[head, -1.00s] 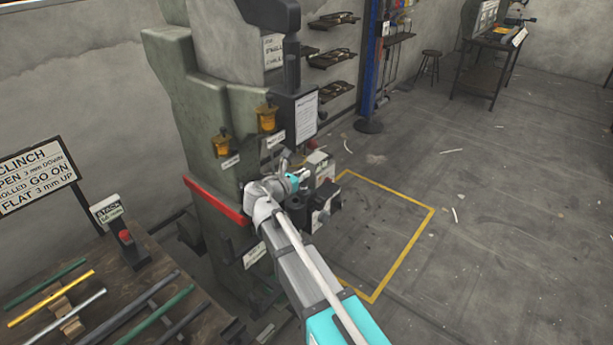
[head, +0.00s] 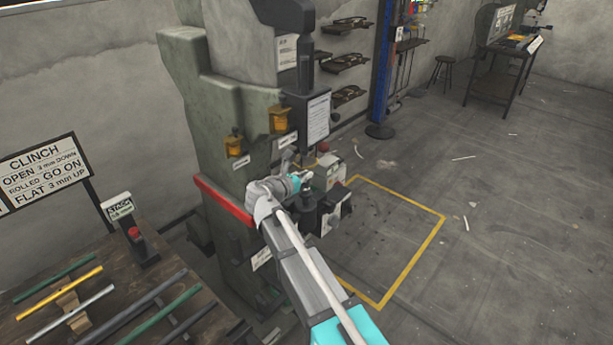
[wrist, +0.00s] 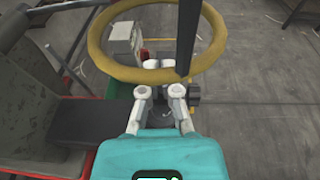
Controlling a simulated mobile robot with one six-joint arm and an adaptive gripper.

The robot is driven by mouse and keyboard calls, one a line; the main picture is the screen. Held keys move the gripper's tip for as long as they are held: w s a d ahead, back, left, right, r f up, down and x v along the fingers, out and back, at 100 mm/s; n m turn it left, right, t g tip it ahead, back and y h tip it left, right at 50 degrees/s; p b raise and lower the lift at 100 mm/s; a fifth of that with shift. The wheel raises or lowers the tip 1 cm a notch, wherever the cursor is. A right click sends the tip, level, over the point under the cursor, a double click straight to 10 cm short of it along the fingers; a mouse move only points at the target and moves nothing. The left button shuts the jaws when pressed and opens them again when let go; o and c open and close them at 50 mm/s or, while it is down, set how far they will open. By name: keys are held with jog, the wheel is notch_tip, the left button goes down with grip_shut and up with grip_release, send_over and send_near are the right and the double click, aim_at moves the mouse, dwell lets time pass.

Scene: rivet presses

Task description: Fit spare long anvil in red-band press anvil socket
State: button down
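The red-band press is the tall grey-green machine with a red band (head: 222,200) around its body. My gripper (head: 305,178) is at its front, above a dark upright cylindrical part (head: 308,203) where the anvil socket seems to be. A small pale metal piece shows at the fingertips, but I cannot tell whether it is the long anvil or part of my fingers. In the wrist view, my fingertips (wrist: 160,65) are close together, with a dark round part (wrist: 159,112) visible between the finger links. Whether anything is held between the tips is unclear.
In the wrist view a yellow ring (wrist: 97,45) and a dark vertical rod (wrist: 187,38) stand close to the fingers. A bench (head: 100,325) with several coloured rods is at left.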

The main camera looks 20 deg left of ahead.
jog(key=shift+f+b, duration=1.25)
jog(key=shift+f, duration=0.1)
jog(key=shift+f, duration=0.1)
jog(key=c, duration=0.7)
grip_release()
